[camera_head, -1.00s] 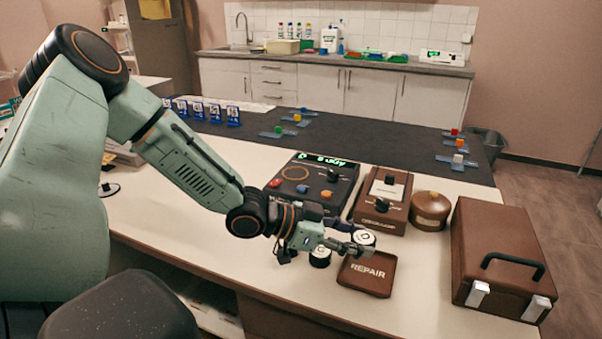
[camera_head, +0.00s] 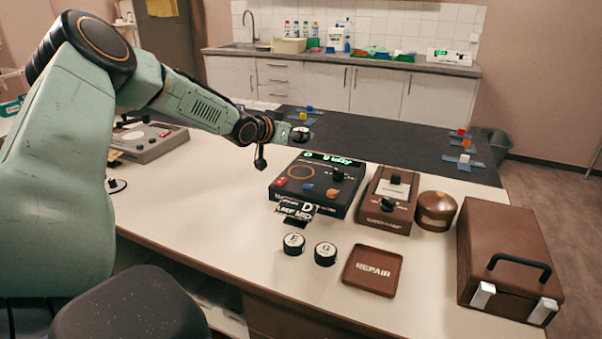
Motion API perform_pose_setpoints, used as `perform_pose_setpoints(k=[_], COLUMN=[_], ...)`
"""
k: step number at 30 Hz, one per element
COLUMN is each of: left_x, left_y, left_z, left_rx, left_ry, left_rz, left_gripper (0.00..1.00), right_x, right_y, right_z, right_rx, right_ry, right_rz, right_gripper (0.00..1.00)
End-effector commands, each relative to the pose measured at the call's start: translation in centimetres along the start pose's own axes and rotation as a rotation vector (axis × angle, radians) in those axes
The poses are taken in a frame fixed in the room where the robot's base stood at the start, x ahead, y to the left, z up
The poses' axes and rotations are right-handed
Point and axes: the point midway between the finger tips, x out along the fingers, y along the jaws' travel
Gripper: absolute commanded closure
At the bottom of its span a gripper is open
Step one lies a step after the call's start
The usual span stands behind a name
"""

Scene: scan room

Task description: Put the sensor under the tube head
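My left gripper (camera_head: 290,132) is over the dark mat, beyond the black meter. It seems shut on a small dark round sensor with a pale top (camera_head: 300,133), which is small and partly hidden by the fingers. Two more round black sensors with white lettered tops, E (camera_head: 293,243) and G (camera_head: 325,254), stand on the pale table left of the REPAIR tray. The brown REPAIR tray (camera_head: 372,270) is empty. I cannot make out a tube head in this view. My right gripper is out of view.
The black meter (camera_head: 318,187) has a lit green display, with a lettered card (camera_head: 296,210) before it. Right of it are a brown device (camera_head: 386,199), a round brown pot (camera_head: 436,209) and a brown case (camera_head: 509,255). A grey device (camera_head: 152,141) stands at left.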

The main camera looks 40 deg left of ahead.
Motion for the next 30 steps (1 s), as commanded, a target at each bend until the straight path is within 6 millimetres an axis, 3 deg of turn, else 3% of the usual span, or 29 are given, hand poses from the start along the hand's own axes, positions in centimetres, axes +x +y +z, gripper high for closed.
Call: perform_pose_setpoints(k=[13, 30], left_x=[0.1, 3.1], left_y=[0.1, 0.1], left_z=[0.4, 7.7], left_rx=[-0.001, 0.001], left_ry=[-0.001, -0.004], left_rz=[-0.005, -0.005], left_gripper=[0.89, 0.89], right_x=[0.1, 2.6], right_y=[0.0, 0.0], right_z=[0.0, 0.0], right_rx=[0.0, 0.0], right_ry=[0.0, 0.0], right_rz=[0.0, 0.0], right_gripper=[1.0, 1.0])
